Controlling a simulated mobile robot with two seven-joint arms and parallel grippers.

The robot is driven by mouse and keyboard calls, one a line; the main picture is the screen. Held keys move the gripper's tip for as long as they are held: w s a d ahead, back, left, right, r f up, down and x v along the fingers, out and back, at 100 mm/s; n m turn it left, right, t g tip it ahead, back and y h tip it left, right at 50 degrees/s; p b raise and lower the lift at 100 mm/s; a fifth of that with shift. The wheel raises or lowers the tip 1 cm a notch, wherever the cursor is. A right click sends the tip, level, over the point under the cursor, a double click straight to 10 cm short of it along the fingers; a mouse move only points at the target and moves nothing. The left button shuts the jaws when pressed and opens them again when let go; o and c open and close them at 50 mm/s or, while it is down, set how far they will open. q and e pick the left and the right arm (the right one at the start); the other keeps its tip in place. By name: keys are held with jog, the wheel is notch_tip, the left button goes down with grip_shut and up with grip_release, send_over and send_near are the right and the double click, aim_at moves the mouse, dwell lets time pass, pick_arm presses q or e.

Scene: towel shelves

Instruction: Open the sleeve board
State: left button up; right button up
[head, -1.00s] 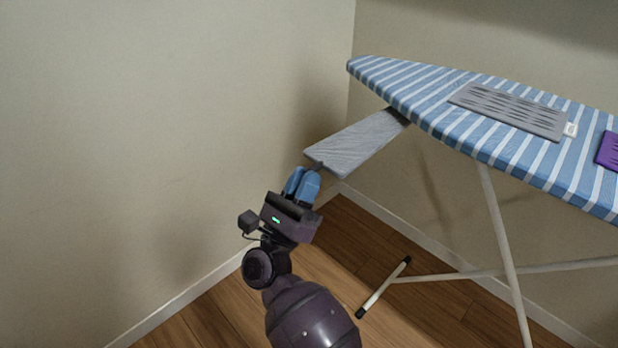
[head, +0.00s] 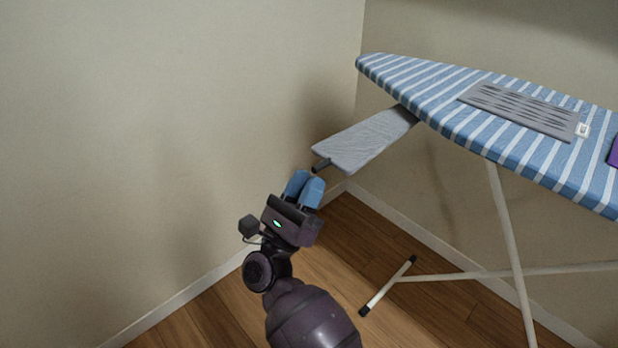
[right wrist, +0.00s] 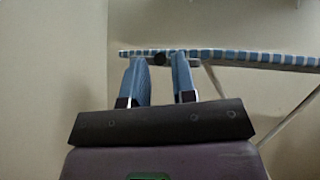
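The sleeve board (head: 365,140) is a narrow grey panel. It sticks out from beneath the near left end of the ironing board (head: 450,112), which has a blue and white striped cover. A short dark handle (head: 320,165) is at the sleeve board's outer end. My right gripper (head: 306,180) has blue fingers and sits just below and left of that handle, apart from it. In the right wrist view the fingers (right wrist: 160,75) stand apart with nothing between them, and a dark round end shows beyond the gap. My left gripper is not in view.
A grey slotted pad (head: 520,110) with a white tag lies on the ironing board, and a purple item (head: 613,152) is at the right edge. White legs (head: 505,230) and a foot bar stand on the wood floor. Walls close in at left and behind.

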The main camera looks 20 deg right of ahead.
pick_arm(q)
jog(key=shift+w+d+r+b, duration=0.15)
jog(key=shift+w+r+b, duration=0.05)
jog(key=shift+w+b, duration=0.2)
pick_arm(e)
jog(key=v, duration=0.9)
jog(key=shift+a+f, duration=0.15)
jog(key=shift+a, duration=0.1)
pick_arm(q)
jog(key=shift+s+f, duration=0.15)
pick_arm(e)
jog(key=shift+s, duration=0.1)
